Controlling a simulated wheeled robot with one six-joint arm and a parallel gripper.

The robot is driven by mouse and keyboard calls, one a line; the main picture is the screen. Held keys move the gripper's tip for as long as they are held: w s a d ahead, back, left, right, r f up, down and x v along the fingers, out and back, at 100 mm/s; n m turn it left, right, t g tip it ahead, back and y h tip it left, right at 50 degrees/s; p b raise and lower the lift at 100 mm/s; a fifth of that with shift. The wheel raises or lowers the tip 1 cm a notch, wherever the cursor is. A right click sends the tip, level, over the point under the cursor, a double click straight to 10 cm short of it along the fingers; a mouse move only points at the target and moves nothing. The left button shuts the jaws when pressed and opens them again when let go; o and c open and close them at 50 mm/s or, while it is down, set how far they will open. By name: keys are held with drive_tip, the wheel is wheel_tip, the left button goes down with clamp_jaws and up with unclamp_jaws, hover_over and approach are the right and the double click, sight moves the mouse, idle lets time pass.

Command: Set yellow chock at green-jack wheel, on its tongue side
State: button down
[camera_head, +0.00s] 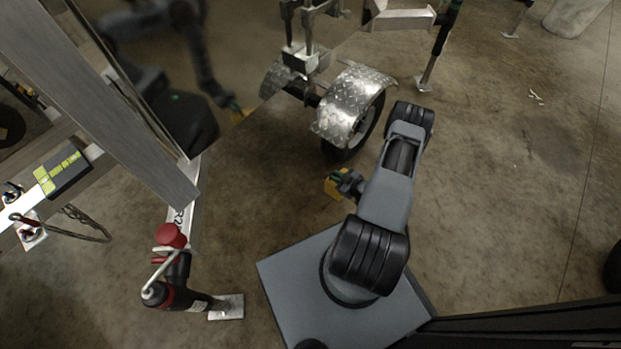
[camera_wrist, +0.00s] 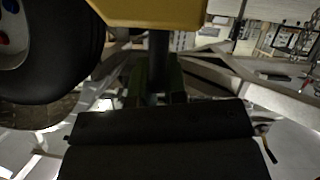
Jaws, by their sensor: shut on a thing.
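The yellow chock (camera_head: 333,188) is held in my gripper (camera_head: 349,183), just in front of a trailer wheel in the head view. The wheel's dark tyre (camera_head: 362,128) sits under a diamond-plate fender (camera_head: 350,98). The chock is apart from the tyre in that view; its height above the floor is hard to tell. A dark jack leg with a greenish upper part (camera_head: 443,38) stands right of the fender. In the wrist view the chock (camera_wrist: 150,13) fills the top, above my gripper (camera_wrist: 158,88). A tyre (camera_wrist: 55,55) shows at left.
A red-topped jack (camera_head: 171,238) with a foot plate (camera_head: 227,307) stands at lower left by a metal trailer frame (camera_head: 125,110). A yellow-and-grey box (camera_head: 62,170) sits on that frame. The concrete floor at right is mostly clear.

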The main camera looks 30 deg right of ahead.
drive_tip(key=w+a+f+b, duration=0.6)
drive_tip(key=w+f+b, duration=0.2)
drive_tip(key=w+f, duration=0.3)
drive_tip(key=shift+w+a+f, duration=0.3)
drive_tip(key=shift+a+f, duration=0.05)
drive_tip(key=shift+f, duration=0.6)
drive_tip(key=c, duration=1.2)
unclamp_jaws()
drive_tip(key=shift+o, duration=0.2)
